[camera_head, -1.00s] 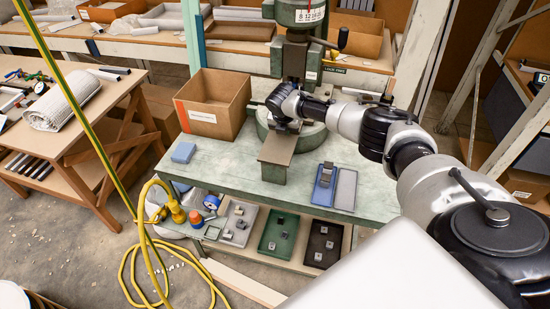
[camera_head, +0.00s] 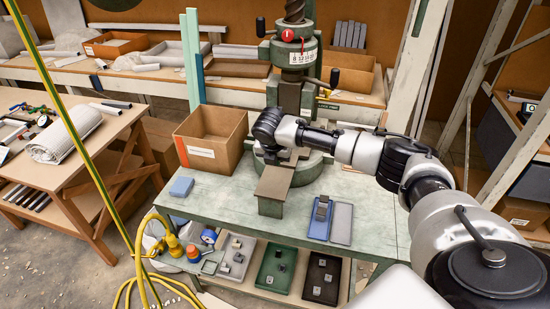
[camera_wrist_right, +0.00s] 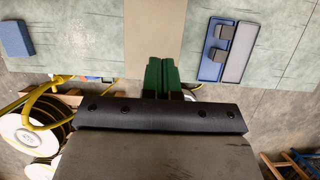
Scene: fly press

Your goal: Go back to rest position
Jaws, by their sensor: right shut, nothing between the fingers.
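My right arm reaches in from the right in the head view, with its wrist (camera_head: 268,126) in front of the fly press (camera_head: 290,94). The fingers are hard to make out there. In the right wrist view my right gripper (camera_wrist_right: 161,76) shows two green fingers side by side, shut and empty. They appear over the near end of a grey-brown plate (camera_wrist_right: 155,35) on the green bench (camera_wrist_right: 100,40). The plate also shows in the head view (camera_head: 273,186). My left gripper is in neither view.
An open cardboard box (camera_head: 212,138) stands left of the press. A blue block (camera_head: 181,186), a blue tray (camera_head: 321,218) with dark parts and a grey tray (camera_head: 342,222) lie on the bench. Trays with small parts fill the lower shelf. A yellow hose (camera_head: 140,262) hangs at left.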

